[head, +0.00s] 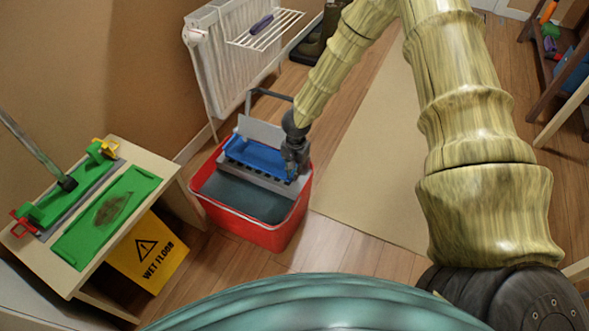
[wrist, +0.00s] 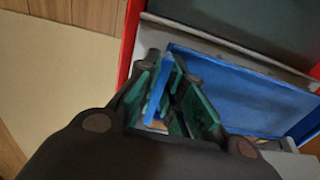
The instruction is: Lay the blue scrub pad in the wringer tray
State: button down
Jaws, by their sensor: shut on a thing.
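The blue scrub pad (head: 258,157) lies in the grey wringer tray (head: 262,178) on top of the red bucket (head: 250,232). In the wrist view the pad (wrist: 240,95) spreads broad and nearly flat to the right of the fingers. My gripper (head: 292,176) is at the tray's right end in the head view. In the wrist view its green-padded fingers (wrist: 172,92) are shut on the pad, with a narrow blue strip between them. The fingers hide the pad's near corner, so I cannot tell whether it touches the tray floor there.
Left of the bucket, a low table (head: 60,275) bears a green pad (head: 107,215) with a dark stain and a green mop frame (head: 70,195). A yellow wet floor sign (head: 148,252) leans there. A white radiator (head: 235,65) with a wire rack (head: 265,30) stands behind. Floor right of the bucket is clear.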

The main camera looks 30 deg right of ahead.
jog(key=shift+f, duration=1.55)
dwell(1.6)
jog(key=c, duration=1.5)
grip_release()
jog(key=shift+o, duration=0.2)
jog(key=r, duration=1.2)
jog(key=shift+s+d, duration=0.15)
jog(key=shift+d, duration=0.05)
jog(key=s+a+f+n+h, duration=0.1)
jog(key=s+f+n, duration=0.2)
jog(key=s+f, duration=0.35)
jog(key=s+a+f+n+t, duration=0.15)
jog(key=s+f, duration=0.25)
jog(key=s, duration=0.6)
jog(key=s+a+f+n+g+h, duration=0.1)
jog(key=s+f+n, duration=0.35)
jog(key=s, duration=0.45)
jog(key=s+a+n+g+y, duration=0.15)
jog(key=s+a, duration=0.25)
jog(key=s, duration=0.7)
notch_tip(320, 180, up, 31)
jog(key=p, duration=3.1)
jog(key=shift+w+r+t+p, duration=0.2)
jog(key=shift+w+t+p, duration=0.1)
jog(key=shift+p, duration=0.1)
